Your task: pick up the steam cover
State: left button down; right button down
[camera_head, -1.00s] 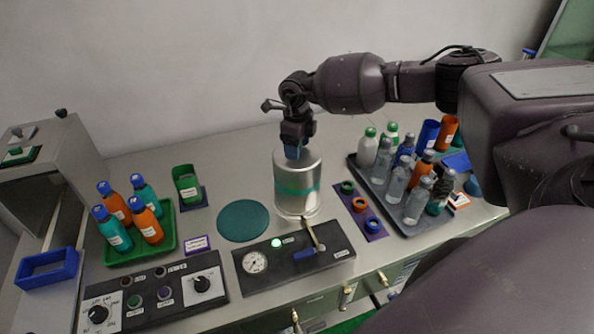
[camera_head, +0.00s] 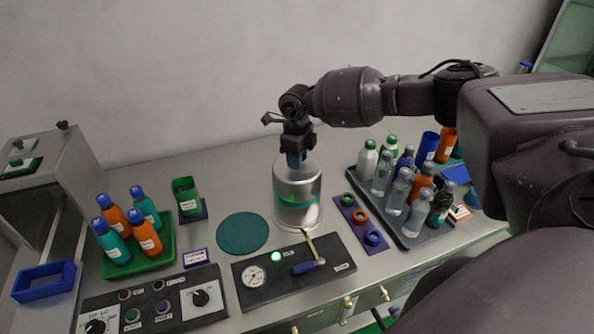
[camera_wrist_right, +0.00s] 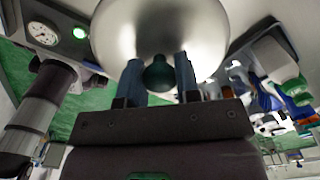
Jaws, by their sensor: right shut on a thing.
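The steam cover (camera_head: 299,188) is a shiny silver cylinder with a teal band. It stands upright behind the gauge panel. Whether its lower rim is clear of the bench I cannot tell. My right gripper (camera_head: 295,161) points down onto its top. In the right wrist view the gripper's two blue fingers (camera_wrist_right: 159,72) are shut on the cover's dark green knob (camera_wrist_right: 159,75), with the rounded silver cover (camera_wrist_right: 160,28) just beyond them. My left gripper is not in view.
The gauge panel (camera_head: 337,257) with its lever is in front of the cover. A teal disc (camera_head: 242,233) lies left of it. A mat with coloured rings (camera_head: 347,200) and a grey tray of bottles (camera_head: 410,238) are close on the right. A green bottle tray (camera_head: 165,262) is at left.

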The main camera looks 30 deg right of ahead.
pick_arm(q)
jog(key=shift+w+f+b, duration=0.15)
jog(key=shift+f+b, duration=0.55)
jog(key=shift+b, duration=0.25)
pick_arm(e)
notch_tip(320, 180, up, 20)
